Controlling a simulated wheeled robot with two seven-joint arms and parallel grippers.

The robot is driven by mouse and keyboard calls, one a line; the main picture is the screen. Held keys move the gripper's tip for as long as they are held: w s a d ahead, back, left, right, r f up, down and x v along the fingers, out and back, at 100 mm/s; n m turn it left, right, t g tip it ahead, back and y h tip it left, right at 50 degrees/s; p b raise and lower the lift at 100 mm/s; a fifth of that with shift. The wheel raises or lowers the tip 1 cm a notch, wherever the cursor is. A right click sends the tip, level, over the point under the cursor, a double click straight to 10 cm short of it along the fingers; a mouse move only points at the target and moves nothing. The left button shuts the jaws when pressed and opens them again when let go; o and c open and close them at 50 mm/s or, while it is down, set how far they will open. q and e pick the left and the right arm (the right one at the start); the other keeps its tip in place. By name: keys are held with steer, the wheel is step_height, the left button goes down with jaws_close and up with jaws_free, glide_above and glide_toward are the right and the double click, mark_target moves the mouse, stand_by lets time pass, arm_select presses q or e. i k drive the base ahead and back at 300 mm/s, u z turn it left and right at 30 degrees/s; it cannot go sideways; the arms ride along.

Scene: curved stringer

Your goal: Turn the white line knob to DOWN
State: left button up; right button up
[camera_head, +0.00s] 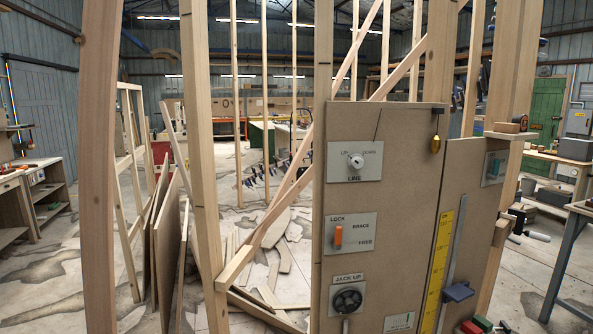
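The white line knob (356,160) sits on a pale plate marked LINE (369,173) near the top of the brown panel (393,200). UP is lettered at its upper left and DOWN at its upper right. The knob is too small for me to tell surely which way it points. Nothing touches or covers it. Neither of my grippers shows in the head view.
Below the knob are an orange lever (338,235) on a LOCK/BRACE/FREE plate and a black JACK UP dial (348,300). Wooden posts (203,150) stand left of the panel.

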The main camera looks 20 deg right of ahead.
mark_target(355, 161)
steer(key=u, duration=0.55)
steer(key=i, duration=0.65)
steer(key=z, duration=0.7)
steer(key=i, duration=1)
steer(key=z, duration=1.05)
